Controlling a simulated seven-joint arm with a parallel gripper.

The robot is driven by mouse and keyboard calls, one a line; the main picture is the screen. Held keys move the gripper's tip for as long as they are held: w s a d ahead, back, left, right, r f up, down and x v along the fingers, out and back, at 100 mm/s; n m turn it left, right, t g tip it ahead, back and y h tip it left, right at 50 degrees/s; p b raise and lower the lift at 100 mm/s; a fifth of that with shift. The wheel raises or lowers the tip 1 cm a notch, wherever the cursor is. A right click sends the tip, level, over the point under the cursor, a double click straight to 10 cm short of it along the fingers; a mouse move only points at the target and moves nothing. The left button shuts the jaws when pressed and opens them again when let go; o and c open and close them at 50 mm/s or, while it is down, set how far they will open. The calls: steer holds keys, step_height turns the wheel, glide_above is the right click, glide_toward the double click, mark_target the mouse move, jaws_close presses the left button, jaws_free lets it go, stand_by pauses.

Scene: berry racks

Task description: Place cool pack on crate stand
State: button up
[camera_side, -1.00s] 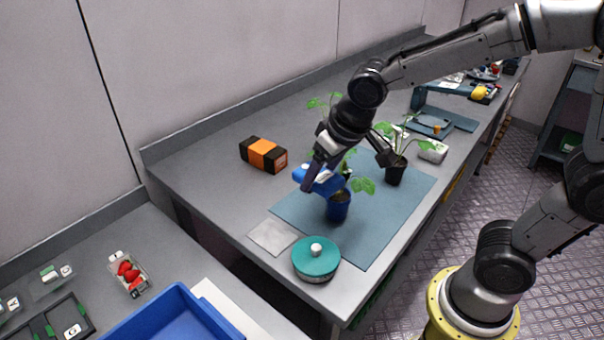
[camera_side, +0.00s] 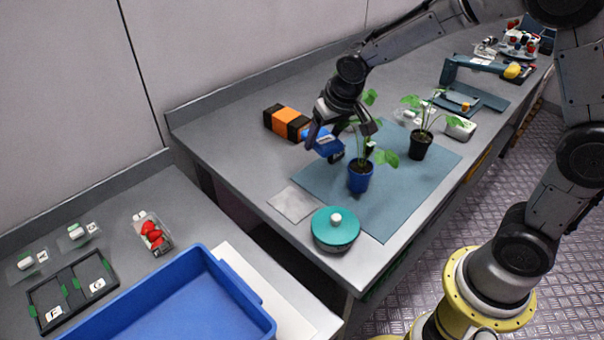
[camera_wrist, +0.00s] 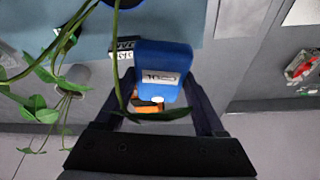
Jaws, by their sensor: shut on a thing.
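The blue cool pack (camera_side: 326,146) is between the fingers of my gripper (camera_side: 339,148), behind and left of the blue-potted plant. In the wrist view the cool pack (camera_wrist: 163,62) shows a white label, and my gripper (camera_wrist: 160,108) has a dark finger on each side of it. A leaf crosses in front of the gripper there. The pack appears to be above the bench near the mat's back left edge; its exact height is unclear. A large blue crate (camera_side: 232,283) stands at the front left beside a white board (camera_side: 290,310). I cannot tell which part is the crate stand.
Near my gripper are a blue-potted plant (camera_side: 360,180), a black-potted plant (camera_side: 419,148) and an orange-black block (camera_side: 285,122). A teal-lidded pot (camera_side: 335,230) stands near the bench's front corner. A berry punnet (camera_side: 152,234) and a dark labelled tray (camera_side: 72,292) lie left of the crate.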

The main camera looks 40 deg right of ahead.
steer(key=s+a+r+n, duration=0.2)
steer(key=s+a+r, duration=0.2)
steer(key=s, duration=0.5)
steer(key=shift+s+r+y, duration=0.3)
steer(key=shift+r, duration=0.45)
glide_toward(289, 174)
steer(key=shift+w+d+f, duration=0.2)
steer(key=shift+w+f, duration=0.2)
steer(key=shift+w, duration=0.05)
steer(key=shift+w+a+f, duration=0.1)
steer(key=shift+w+f, duration=0.4)
steer(key=shift+f, duration=0.1)
steer(key=shift+s+x, duration=0.15)
steer(key=shift+x, duration=0.65)
steer(key=shift+s+x, duration=0.2)
steer(key=shift+x, duration=0.6)
steer(key=shift+f, duration=0.55)
